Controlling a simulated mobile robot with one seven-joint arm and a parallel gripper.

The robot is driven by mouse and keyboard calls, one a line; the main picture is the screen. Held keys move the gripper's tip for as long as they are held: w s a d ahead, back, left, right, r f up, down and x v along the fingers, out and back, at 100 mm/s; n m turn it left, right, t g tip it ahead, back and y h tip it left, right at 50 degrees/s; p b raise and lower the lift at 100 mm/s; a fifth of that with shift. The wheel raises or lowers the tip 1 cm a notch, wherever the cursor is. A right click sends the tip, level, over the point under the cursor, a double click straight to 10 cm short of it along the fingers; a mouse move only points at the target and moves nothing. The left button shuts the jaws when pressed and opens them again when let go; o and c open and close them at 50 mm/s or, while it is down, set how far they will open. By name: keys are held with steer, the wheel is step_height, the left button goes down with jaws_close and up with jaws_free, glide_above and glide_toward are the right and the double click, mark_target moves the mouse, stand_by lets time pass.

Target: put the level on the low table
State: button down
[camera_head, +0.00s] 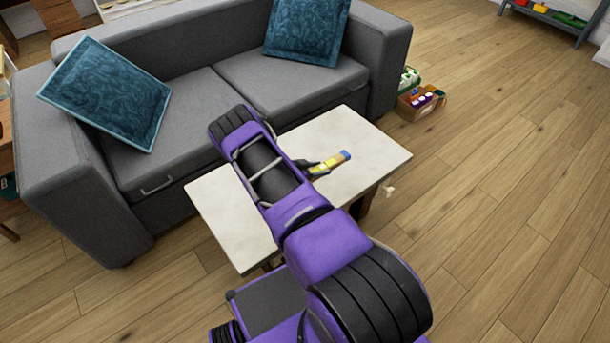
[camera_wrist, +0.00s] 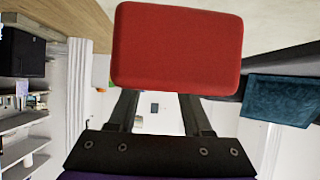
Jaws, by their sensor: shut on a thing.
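The level (camera_head: 329,163) is a small yellow bar with a blue end in the head view. My gripper (camera_head: 312,168) is shut on it, with one dark finger visible beside it and my arm hiding the rest. In the wrist view, a red block face (camera_wrist: 178,48) lies at my fingertips and appears to be an end of the held level. The low table (camera_head: 376,152) has a pale rectangular top. The level is over its top in the head view; I cannot tell whether it touches.
A grey sofa (camera_head: 185,92) with teal cushions (camera_head: 105,92) (camera_head: 307,28) stands behind the table. A box of small things (camera_head: 421,104) sits on the floor by the sofa's right end. Wooden floor at right is mostly clear. The visible tabletop is bare around the level.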

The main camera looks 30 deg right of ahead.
mark_target(317, 184)
step_height(317, 184, down, 9)
steer(key=shift+r+b, duration=0.1)
steer(key=shift+b, duration=0.7)
steer(key=shift+c, duration=1.6)
jaws_free()
steer(key=shift+a+r, duration=0.15)
steer(key=shift+a, duration=0.1)
steer(key=p+v, duration=0.1)
steer(key=v, duration=1)
steer(key=shift+s+a+p, duration=0.1)
steer(key=shift+a+p, duration=0.1)
steer(key=shift+p, duration=0.1)
